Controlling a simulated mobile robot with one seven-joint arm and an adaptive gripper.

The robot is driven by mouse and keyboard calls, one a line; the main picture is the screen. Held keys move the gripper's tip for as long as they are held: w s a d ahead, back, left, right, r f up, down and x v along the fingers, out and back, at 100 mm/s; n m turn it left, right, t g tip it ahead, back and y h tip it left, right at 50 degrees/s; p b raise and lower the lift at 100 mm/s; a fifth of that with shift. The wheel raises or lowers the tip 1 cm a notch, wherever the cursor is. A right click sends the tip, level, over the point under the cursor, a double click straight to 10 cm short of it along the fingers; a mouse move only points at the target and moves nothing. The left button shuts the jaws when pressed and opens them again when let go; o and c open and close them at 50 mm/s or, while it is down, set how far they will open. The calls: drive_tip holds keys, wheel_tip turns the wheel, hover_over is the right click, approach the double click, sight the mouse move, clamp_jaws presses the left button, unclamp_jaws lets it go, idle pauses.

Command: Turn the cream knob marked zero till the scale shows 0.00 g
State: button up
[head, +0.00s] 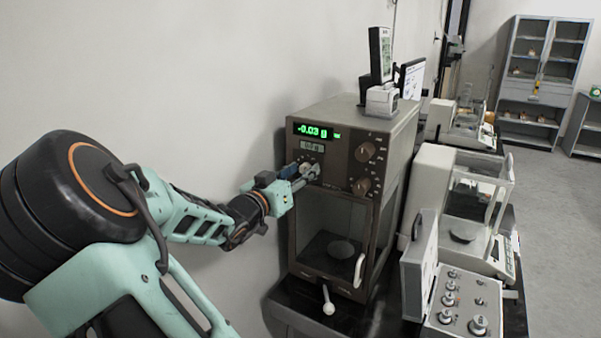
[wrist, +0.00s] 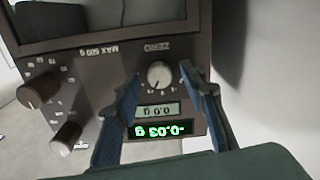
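In the wrist view my gripper (wrist: 160,78) has one fingertip on each side of the knob, with visible gaps. In the head view the fingers partly hide the knob.
Two larger brown knobs (head: 365,152) sit to the right on the panel. Below is the weighing chamber with a round pan (head: 341,249). A white balance (head: 432,180) and a case of weights (head: 452,315) stand to the right. The wall is close on the left.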

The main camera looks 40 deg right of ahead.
drive_tip(key=shift+c, duration=0.7)
clamp_jaws()
drive_tip(key=shift+m, duration=0.4)
drive_tip(key=shift+f+m+b, duration=0.1)
drive_tip(key=shift+m+b, duration=0.55)
drive_tip(key=shift+m, duration=0.55)
drive_tip(key=shift+m+b, duration=0.6)
drive_tip(key=shift+m, duration=0.7)
drive_tip(key=shift+o, duration=0.7)
unclamp_jaws()
